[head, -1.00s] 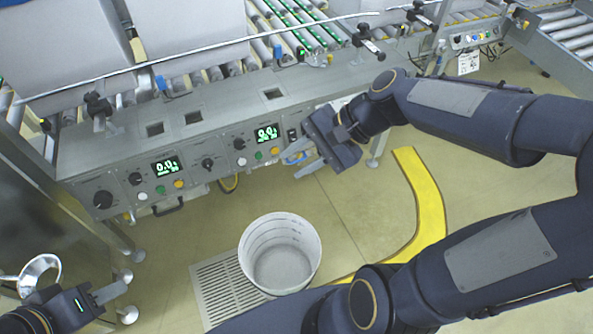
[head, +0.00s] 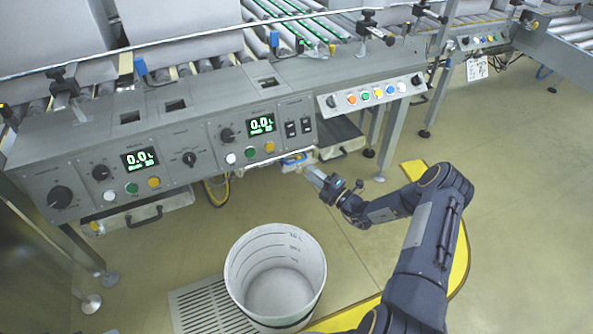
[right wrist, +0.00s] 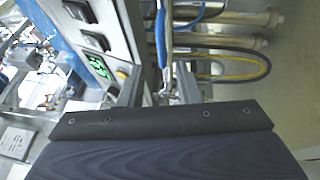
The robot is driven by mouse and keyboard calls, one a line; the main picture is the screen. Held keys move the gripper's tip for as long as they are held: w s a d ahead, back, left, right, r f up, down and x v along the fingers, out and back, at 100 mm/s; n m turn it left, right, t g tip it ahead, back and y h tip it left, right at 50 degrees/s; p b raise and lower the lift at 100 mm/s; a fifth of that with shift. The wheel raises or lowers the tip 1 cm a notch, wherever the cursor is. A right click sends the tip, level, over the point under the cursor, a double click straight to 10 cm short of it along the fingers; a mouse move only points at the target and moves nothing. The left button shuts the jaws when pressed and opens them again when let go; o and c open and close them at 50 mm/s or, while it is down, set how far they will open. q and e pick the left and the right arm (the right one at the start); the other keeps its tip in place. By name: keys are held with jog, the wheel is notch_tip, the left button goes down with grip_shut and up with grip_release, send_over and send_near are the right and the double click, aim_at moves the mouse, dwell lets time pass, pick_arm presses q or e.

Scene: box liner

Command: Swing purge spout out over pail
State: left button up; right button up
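The white pail (head: 240,285) stands upright and empty on the floor, partly over a floor grate. A small blue-marked fitting (head: 294,160), which looks like the purge spout, sits under the console's front edge, back from the pail and above it. My right gripper (head: 312,172) is just to the right of this fitting, pointing at it. In the right wrist view, a blue-sleeved metal rod (right wrist: 161,40) runs down toward the gap between the open fingers (right wrist: 158,90). I cannot tell whether they touch it. My left gripper is out of the head view.
The grey console (head: 90,165) with knobs, buttons and green displays spans the back. A yellow hose (head: 217,190) hangs under it. A floor grate (head: 205,308) lies left of the pail, and a yellow floor strip (head: 458,270) curves at right. Floor between console and pail is clear.

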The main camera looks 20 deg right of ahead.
aim_at(296, 162)
jog(key=b+x, duration=0.2)
jog(key=x, duration=0.5)
jog(key=shift+w+a, duration=0.1)
jog(key=shift+w, duration=0.25)
grip_shut()
